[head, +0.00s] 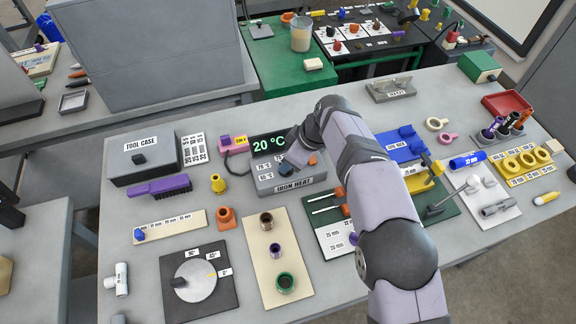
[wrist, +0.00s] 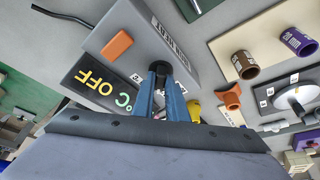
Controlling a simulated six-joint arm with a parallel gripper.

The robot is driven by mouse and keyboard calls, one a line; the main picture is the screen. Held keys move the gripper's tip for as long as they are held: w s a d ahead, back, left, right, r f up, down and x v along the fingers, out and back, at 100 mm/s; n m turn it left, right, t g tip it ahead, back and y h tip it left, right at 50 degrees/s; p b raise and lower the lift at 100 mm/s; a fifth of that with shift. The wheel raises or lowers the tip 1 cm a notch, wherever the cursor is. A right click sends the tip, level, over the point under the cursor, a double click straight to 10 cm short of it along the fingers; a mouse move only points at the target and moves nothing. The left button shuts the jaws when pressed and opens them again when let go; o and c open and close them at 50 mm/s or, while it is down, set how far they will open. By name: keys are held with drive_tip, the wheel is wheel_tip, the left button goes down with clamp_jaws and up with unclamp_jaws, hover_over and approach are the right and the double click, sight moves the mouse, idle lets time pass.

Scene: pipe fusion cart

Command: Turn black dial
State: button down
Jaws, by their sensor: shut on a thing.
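The grey iron heat box (head: 290,182) stands near the middle of the table, with a green "20 °C" readout on its black display (head: 268,145). In the wrist view the box (wrist: 130,30) fills the upper middle, and its display (wrist: 95,88) shows "°C" and "OFF". The black dial (wrist: 160,67) is on the box face, between my fingertips. My gripper (wrist: 161,78) is shut on the dial. In the head view my gripper (head: 297,150) reaches the box from the right and hides the dial. An orange switch (wrist: 117,45) sits beside it.
A grey tool case (head: 145,165) stands to the left. A black angle plate (head: 170,285) and a beige board with pipe pieces (head: 262,250) lie in front. A green board with labelled parts (head: 318,220) is close by on the right, partly under my arm.

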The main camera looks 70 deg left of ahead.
sight(297, 176)
idle(0.3)
drive_tip(key=c, duration=1.8)
unclamp_jaws()
drive_tip(key=shift+o, duration=0.2)
drive_tip(key=shift+w+r, duration=0.1)
drive_tip(key=shift+r, duration=0.05)
drive_tip(key=b+v, duration=0.2)
drive_tip(key=v, duration=0.5)
